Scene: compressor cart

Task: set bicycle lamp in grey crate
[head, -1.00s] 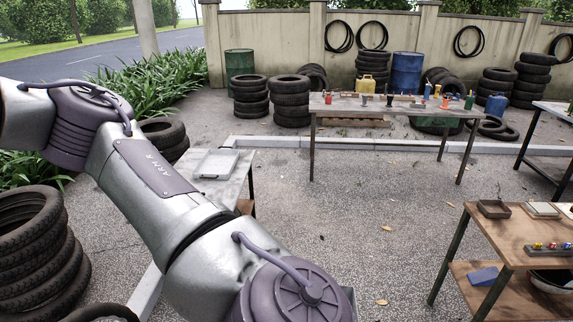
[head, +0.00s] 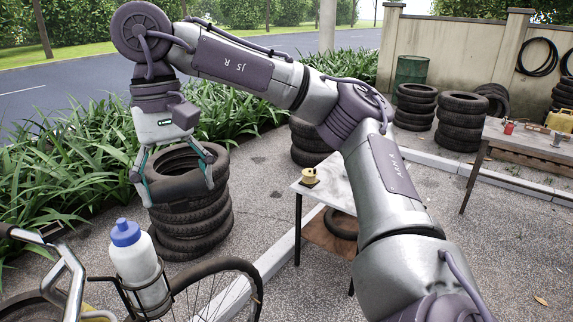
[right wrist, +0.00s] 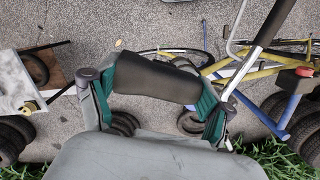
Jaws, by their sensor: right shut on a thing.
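My right gripper (head: 178,182) hangs at the left of the head view, beyond the bicycle's bottle and in front of stacked tyres. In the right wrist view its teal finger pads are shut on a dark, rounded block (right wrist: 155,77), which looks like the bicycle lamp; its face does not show. In the head view this block is hard to tell from the black tyres behind. The grey crate does not show clearly now; my arm covers part of the grey-topped table (head: 348,180). My left gripper is not in view.
A bicycle with a blue-capped white bottle (head: 138,265) and a wheel (head: 255,285) stands at the front left. A tyre stack (head: 190,225) is close to my right gripper. A workbench (head: 530,145) stands at right.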

